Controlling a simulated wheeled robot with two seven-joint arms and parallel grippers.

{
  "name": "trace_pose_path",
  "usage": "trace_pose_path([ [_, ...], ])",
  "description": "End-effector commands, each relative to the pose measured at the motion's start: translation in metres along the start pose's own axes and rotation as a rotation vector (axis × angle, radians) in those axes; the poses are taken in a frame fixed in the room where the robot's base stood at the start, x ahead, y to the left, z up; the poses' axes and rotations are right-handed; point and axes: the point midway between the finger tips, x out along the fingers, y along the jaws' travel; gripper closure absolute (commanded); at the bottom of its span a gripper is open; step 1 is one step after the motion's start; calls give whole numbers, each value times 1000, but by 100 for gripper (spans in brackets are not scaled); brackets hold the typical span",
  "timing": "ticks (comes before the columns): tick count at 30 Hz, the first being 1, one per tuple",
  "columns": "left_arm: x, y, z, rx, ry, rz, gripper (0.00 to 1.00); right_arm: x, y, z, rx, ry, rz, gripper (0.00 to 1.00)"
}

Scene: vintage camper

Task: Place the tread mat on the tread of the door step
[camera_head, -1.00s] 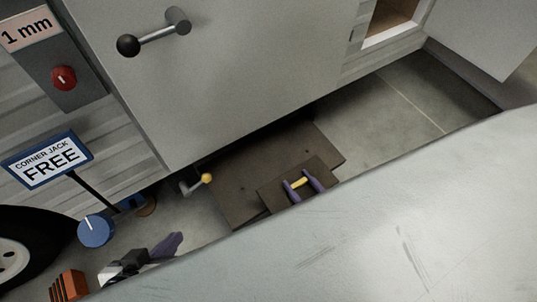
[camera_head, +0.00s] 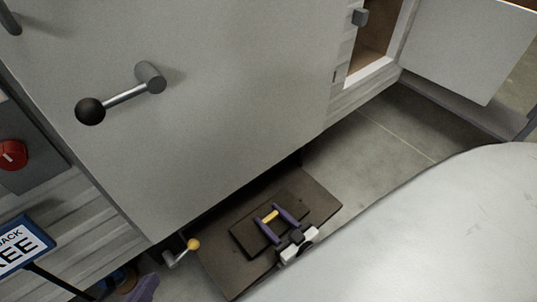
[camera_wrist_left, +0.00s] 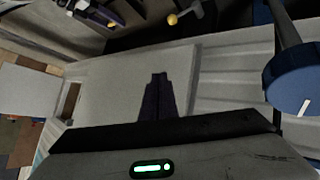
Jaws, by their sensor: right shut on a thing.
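The door step's brown tread (camera_head: 219,273) juts out below the pale camper door. The tread mat (camera_head: 246,239) is a smaller dark brown slab with a yellow grip (camera_head: 270,216) on top. It appears over the middle of the tread; I cannot tell whether it touches. My right gripper (camera_head: 269,216) is shut on the yellow grip, with a purple finger on each side. My left gripper (camera_head: 146,288) is at the lower left edge, away from the mat. In the left wrist view its purple fingers (camera_wrist_left: 160,84) look together and empty.
A crank with a yellow knob (camera_head: 193,244) sticks out left of the step. The door handle with a black ball (camera_head: 91,111) is above. A blue-framed sign (camera_head: 22,243) stands at left. Bare floor (camera_head: 365,147) lies right of the step. A blue knob (camera_wrist_left: 297,84) is near my left gripper.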

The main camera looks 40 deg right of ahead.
Motion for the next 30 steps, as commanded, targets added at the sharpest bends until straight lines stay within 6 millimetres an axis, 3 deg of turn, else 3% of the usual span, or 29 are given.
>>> trace_pose_path([
  [1,3,2,1,-5,24,15,100,2,1,13,0,3,2,81],
  [4,-1,8,-6,-15,55,38,100,3,2,20,0,2,4,81],
  [15,-4,11,-10,-18,63,44,100,4,3,21,2,1,9,81],
  [16,-4,11,-10,-18,63,44,100,3,3,21,2,0,8,48],
  [18,-3,11,-10,-18,63,44,100,3,3,21,2,0,8,37],
  [30,-3,10,-10,-17,62,43,100,2,3,20,2,0,7,35],
])
